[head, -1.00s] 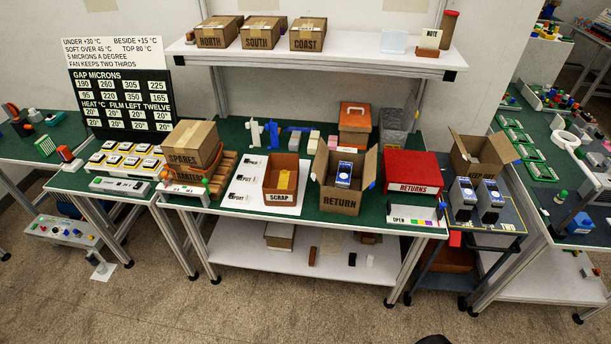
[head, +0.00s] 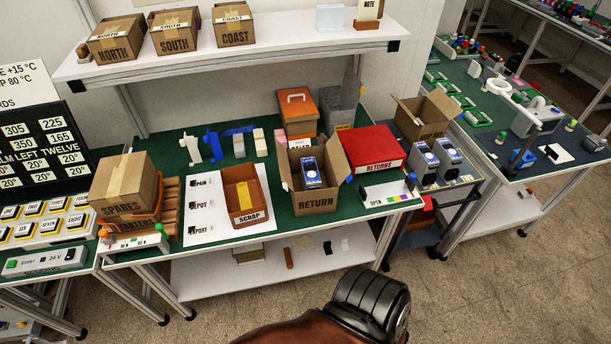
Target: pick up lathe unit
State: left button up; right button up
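Three similar blue-and-grey units with white round marks are in the head view. Two more, a left unit (head: 422,161) and a right unit (head: 449,158), stand side by side on the small cart (head: 459,182) right of the bench. Their labels are too small to read, so I cannot tell which is the lathe unit. Neither of my grippers is in view.
The red RETURNS box (head: 374,149) and brown SCRAP bin (head: 244,195) flank the RETURN box. An open box (head: 425,115) stands behind the cart units. A black ribbed shape (head: 372,300) with a brown part fills the bottom middle. Floor at lower right is clear.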

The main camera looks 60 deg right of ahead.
aim_at(311, 178)
jog(key=z, duration=0.45)
jog(key=i, duration=0.6)
jog(key=z, duration=0.65)
